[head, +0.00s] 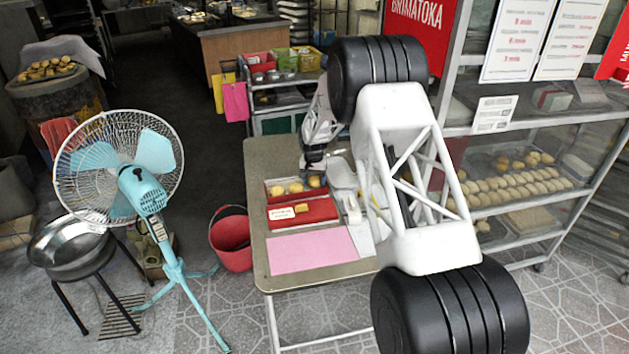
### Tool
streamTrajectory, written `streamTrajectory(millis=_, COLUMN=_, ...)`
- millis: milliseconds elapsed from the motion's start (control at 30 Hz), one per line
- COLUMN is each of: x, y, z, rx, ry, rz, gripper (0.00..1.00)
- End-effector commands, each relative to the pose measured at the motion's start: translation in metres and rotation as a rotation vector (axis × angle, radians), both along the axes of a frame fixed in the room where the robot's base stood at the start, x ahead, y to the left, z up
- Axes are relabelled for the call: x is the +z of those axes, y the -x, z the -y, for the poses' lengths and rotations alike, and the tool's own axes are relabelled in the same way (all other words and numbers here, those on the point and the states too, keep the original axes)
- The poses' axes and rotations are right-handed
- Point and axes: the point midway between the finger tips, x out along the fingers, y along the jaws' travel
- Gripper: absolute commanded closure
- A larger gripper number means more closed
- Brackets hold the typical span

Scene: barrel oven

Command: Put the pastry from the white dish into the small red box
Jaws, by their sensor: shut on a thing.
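My gripper (315,166) hangs low over the back of the grey table, pointing down, shut on a pastry. The hold itself is small and partly hidden in the head view. A golden pastry (314,181) shows just below the fingertips; I cannot tell whether it is the held one. A red box (268,199) with golden pastries is under and left of the gripper. A flatter red box (318,215) lies in front of it, with a white label and a small golden item. The white dish (342,176) seems to be right of the gripper, partly hidden by my arm.
A pink sheet (310,250) covers the front of the table (256,170). A red bucket (231,240) and a turquoise fan (150,190) stand to the left. A glass-fronted shelf (540,130) with pastries stands close on the right.

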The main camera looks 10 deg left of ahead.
Motion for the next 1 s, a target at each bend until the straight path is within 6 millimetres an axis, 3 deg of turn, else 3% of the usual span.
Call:
streamTrajectory(millis=833, x=-0.019, y=0.003, z=0.001, rx=0.000, ry=0.003, rz=-0.007, gripper=0.65)
streamTrajectory(millis=867, x=-0.018, y=0.003, z=0.001, rx=0.001, ry=0.003, rz=-0.007, gripper=0.36)
streamTrajectory(millis=1000, x=-0.017, y=0.002, z=0.001, rx=0.000, ry=0.002, rz=-0.006, gripper=0.15)
